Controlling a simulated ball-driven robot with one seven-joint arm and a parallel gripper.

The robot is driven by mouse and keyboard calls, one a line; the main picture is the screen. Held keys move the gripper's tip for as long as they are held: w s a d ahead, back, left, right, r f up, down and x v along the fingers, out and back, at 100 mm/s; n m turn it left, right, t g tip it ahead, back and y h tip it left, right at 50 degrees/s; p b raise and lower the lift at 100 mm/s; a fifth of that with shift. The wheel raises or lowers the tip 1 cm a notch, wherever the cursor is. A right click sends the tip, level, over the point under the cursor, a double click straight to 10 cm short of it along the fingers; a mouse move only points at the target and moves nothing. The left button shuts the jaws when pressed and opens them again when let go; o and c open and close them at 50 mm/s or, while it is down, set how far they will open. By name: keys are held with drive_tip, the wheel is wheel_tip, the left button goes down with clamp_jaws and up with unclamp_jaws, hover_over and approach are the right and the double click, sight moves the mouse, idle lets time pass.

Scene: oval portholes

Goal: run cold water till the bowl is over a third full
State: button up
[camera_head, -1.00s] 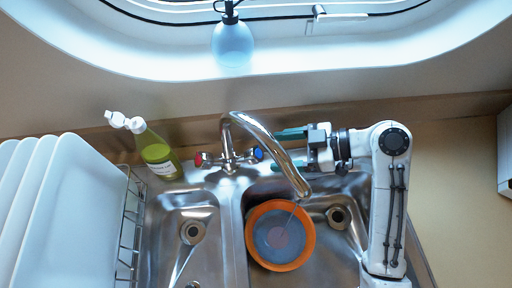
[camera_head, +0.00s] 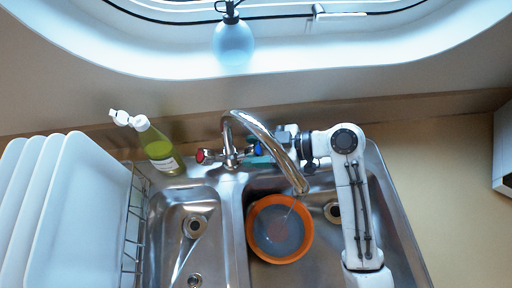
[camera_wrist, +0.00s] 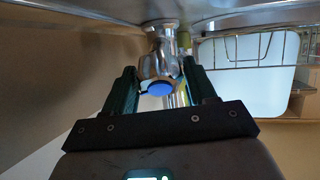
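The orange bowl (camera_head: 254,239) sits in the right basin under the chrome spout (camera_head: 272,146). A thin pale line runs from the spout tip into the bowl, and its inside looks grey-blue with a pinkish centre; I cannot judge the water level. The blue-marked cold tap (camera_head: 259,149) is on the right of the faucet, the red-marked tap (camera_head: 200,156) on the left. My gripper (camera_wrist: 160,80) is open, its two dark green fingers either side of the cold tap, whose blue cap (camera_wrist: 160,88) faces the wrist camera. Whether the fingers touch it I cannot tell.
A green soap bottle (camera_head: 160,150) stands behind the left basin (camera_head: 168,225). White plates (camera_head: 75,215) stand in a wire rack (camera_head: 133,225) at left. A pale blue bottle (camera_head: 233,44) is at the porthole. The counter at right is largely clear.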

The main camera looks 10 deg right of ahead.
drive_tip(key=c, duration=0.7)
drive_tip(key=shift+r+m+t, duration=0.1)
drive_tip(key=shift+m+t, duration=0.3)
drive_tip(key=shift+m, duration=0.5)
drive_tip(key=o, duration=1)
drive_tip(key=shift+o, duration=0.2)
drive_tip(key=b+v, duration=0.2)
drive_tip(key=v, duration=0.8)
drive_tip(key=shift+d+r, duration=0.15)
drive_tip(key=shift+d, duration=0.2)
